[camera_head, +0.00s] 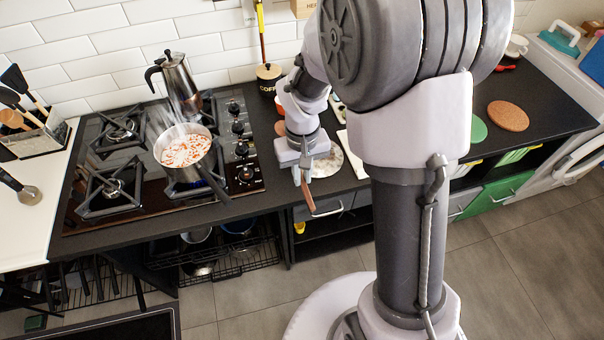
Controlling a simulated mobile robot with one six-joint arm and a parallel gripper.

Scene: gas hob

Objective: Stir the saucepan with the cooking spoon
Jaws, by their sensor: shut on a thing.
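The saucepan (179,173) stands on a right-hand burner of the gas hob. It holds a pale liquid with red and orange bits, and steam rises from it. Its dark handle points to the front right. My gripper (307,176) is to the right of the hob, above the counter's front edge and apart from the saucepan. It is shut on the cooking spoon (310,202), of which a brown, wooden-looking part shows hanging below the jaws. The rest of the spoon is not clearly visible.
A moka pot (178,75) stands behind the saucepan. A utensil holder (38,140) is left of the hob (78,225). A round pale plate or board (327,162) lies beside my gripper. Burners on the left are empty. My arm hides part of the right counter.

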